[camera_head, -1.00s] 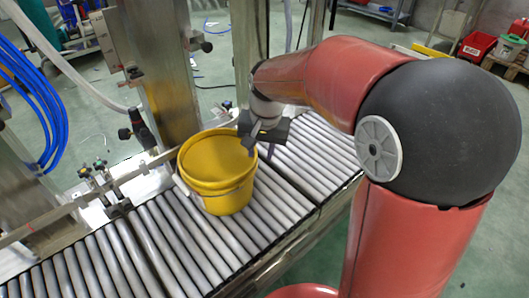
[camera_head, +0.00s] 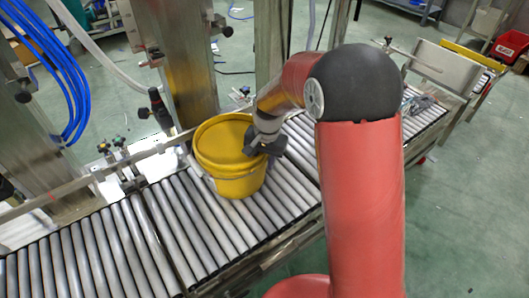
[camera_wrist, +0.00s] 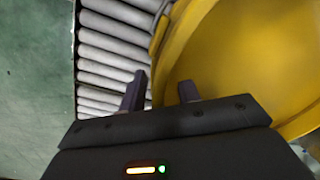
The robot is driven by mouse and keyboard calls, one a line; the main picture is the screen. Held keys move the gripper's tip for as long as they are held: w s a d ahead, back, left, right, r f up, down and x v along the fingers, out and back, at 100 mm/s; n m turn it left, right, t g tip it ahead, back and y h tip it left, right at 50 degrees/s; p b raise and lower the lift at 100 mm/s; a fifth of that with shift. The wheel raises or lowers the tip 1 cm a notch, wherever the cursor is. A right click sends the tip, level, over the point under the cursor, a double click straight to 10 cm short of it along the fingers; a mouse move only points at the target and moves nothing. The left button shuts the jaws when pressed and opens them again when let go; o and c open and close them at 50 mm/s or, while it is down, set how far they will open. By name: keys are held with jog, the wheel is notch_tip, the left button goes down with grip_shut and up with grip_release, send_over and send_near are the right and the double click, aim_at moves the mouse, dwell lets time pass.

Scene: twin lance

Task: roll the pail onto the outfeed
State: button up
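A yellow pail (camera_head: 222,142) stands upright on the roller conveyor (camera_head: 185,232), and its wire handle hangs on the near side. My gripper (camera_head: 257,148) is at the right side of the pail's rim. In the wrist view the pail (camera_wrist: 245,45) fills the right side. The two dark fingers of my gripper (camera_wrist: 162,92) are apart there, one over the rollers and one over the pail, with the rim running between them. Whether either finger touches the rim is unclear. No label shows which stretch of conveyor is the outfeed.
Metal posts (camera_head: 180,65) and a side rail with small knobs (camera_head: 120,155) line the conveyor's far side. Bare rollers (camera_head: 65,265) lie left of the pail. Further right, beyond my arm, the conveyor carries some grey items (camera_head: 418,102).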

jog(key=shift+f, duration=0.2)
jog(key=shift+c, duration=0.4)
grip_shut()
dwell(0.8)
